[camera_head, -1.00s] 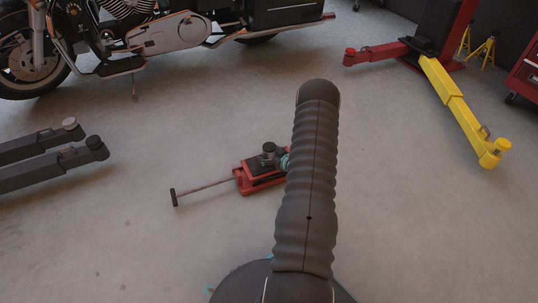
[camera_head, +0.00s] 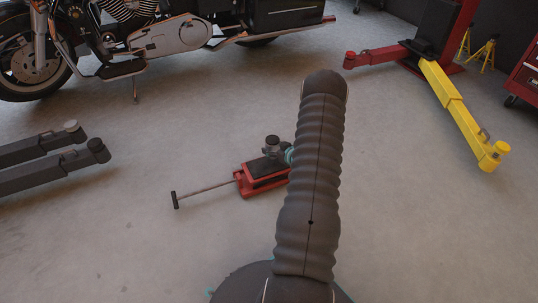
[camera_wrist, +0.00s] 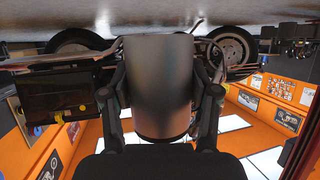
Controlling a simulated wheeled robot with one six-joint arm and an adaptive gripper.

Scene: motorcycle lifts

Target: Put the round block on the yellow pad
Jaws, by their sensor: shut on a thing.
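The round block (camera_wrist: 158,85), a grey cylinder, fills the middle of the wrist view between the two dark fingers of my gripper (camera_wrist: 162,92). My gripper is shut on it. In the head view the round block (camera_head: 272,141) is a small dark cylinder above the red floor jack (camera_head: 246,191), seen just left of my arm. My arm hides most of the gripper there. The yellow pad (camera_head: 501,147) is the round top at the near end of the yellow lift arm (camera_head: 456,105), at the right, well away from the block.
A red lift arm (camera_head: 376,54) reaches left from the lift post. Two dark lift arms (camera_head: 50,160) lie at the left. A motorcycle (camera_head: 150,40) stands at the back, and a red cabinet (camera_head: 527,75) at the far right. The floor between jack and yellow arm looks clear.

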